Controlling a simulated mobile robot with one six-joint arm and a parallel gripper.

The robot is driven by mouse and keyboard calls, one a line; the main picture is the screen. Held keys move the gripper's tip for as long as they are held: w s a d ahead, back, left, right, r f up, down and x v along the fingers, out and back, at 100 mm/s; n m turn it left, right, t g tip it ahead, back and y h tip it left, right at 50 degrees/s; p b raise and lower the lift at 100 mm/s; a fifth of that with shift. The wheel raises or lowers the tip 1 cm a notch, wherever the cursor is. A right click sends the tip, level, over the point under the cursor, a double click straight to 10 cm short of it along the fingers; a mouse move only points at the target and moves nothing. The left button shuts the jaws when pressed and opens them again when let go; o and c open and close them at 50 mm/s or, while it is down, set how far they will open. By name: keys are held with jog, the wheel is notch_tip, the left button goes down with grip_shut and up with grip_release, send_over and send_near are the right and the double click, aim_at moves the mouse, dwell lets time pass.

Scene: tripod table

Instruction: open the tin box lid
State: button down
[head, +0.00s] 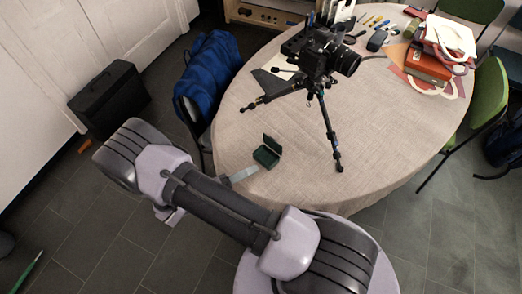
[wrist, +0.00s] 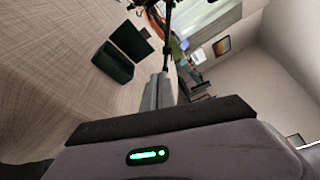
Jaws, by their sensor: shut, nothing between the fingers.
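The small dark green tin box (head: 265,157) sits on the cloth-covered table near its front left edge. Its lid (head: 272,142) stands raised, tilted back from the body. In the wrist view the box body (wrist: 113,63) lies left of my fingers, and the lid (wrist: 132,40) is swung open beyond it. My gripper (head: 254,170) is beside the box, at its lower left in the head view. In the wrist view my gripper's fingers (wrist: 159,90) are together with nothing between them, apart from the box. The inside of the box is too dark to read.
A camera on a tripod (head: 322,60) stands on the table (head: 235,120) behind the box, one leg reaching forward to its right. A chair with a blue jacket (head: 208,75) is at the left edge. Bags and papers (head: 430,65) lie far right. The cloth around the box is clear.

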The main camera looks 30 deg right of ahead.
jog(key=w+a+f+n+t, duration=0.1)
jog(key=w+a+n+t, duration=0.1)
jog(key=a+n+t, duration=0.4)
jog(key=n+g+b, duration=0.1)
jog(key=n+b, duration=0.1)
jog(key=b, duration=0.1)
send_near(272, 138)
jog(key=shift+h, duration=0.4)
jog(key=x, duration=0.4)
jog(key=f+x, duration=0.1)
jog(key=x, duration=0.1)
jog(key=shift+w+d, duration=0.15)
jog(key=shift+d, duration=0.1)
jog(key=shift+w+d, duration=0.1)
jog(key=shift+d, duration=0.05)
jog(key=shift+r, duration=0.2)
